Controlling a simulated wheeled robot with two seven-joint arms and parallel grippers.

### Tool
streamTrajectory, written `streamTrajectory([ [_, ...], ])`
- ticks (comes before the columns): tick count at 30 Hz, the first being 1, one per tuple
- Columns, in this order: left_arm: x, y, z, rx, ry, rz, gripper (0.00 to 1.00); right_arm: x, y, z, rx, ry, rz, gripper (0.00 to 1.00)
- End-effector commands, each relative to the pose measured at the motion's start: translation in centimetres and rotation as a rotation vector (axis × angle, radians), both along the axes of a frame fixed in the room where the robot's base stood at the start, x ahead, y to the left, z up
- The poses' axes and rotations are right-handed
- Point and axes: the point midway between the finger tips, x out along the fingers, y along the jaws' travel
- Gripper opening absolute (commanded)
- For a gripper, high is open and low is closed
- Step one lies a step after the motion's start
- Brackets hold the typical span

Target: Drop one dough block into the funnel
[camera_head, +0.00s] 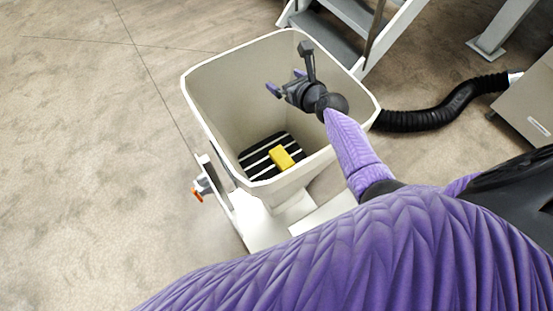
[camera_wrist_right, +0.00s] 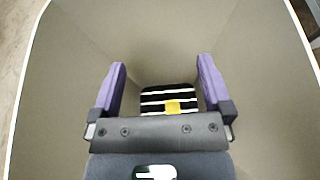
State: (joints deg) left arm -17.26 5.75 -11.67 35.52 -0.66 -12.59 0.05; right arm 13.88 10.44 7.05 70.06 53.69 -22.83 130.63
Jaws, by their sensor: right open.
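The funnel (camera_head: 205,112) is a large off-white, square-mouthed hopper with rounded corners. Its bottom shows dark with pale bars across it. A yellow dough block (camera_head: 282,158) lies on the bars at the bottom; it also shows in the right wrist view (camera_wrist_right: 173,108). My right gripper (camera_head: 288,82) is inside the funnel mouth, above the block and apart from it. Its purple fingers (camera_wrist_right: 160,82) are spread wide with nothing between them. The funnel walls (camera_wrist_right: 60,100) surround the gripper in the right wrist view. My left gripper is not in view.
A black ribbed hose (camera_head: 440,115) runs from beside the funnel to a grey cabinet (camera_head: 530,105) at the right. Metal steps (camera_head: 345,25) stand behind the funnel. An orange-tipped switch or handle (camera_head: 198,192) is at its left base. The floor at left is clear.

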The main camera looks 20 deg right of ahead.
Motion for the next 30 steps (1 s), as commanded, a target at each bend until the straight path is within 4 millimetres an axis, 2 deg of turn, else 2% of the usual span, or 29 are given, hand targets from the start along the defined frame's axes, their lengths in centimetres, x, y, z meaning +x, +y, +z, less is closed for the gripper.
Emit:
streamTrajectory([
  [5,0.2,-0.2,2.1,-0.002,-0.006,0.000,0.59,-2.4,-0.3,1.6,0.001,0.000,0.000,1.00],
  [9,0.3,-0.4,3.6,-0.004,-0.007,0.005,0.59,-5.3,-0.6,2.7,0.001,0.000,-0.001,1.00],
  [15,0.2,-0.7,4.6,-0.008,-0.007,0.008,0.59,-8.1,-1.0,3.7,0.000,-0.001,0.000,1.00],
  [20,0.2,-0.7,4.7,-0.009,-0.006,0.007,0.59,-8.9,-1.1,3.9,0.000,-0.002,-0.001,1.00],
  [30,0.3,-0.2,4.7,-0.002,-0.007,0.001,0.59,-8.9,-1.1,3.8,0.000,-0.002,-0.001,1.00],
])
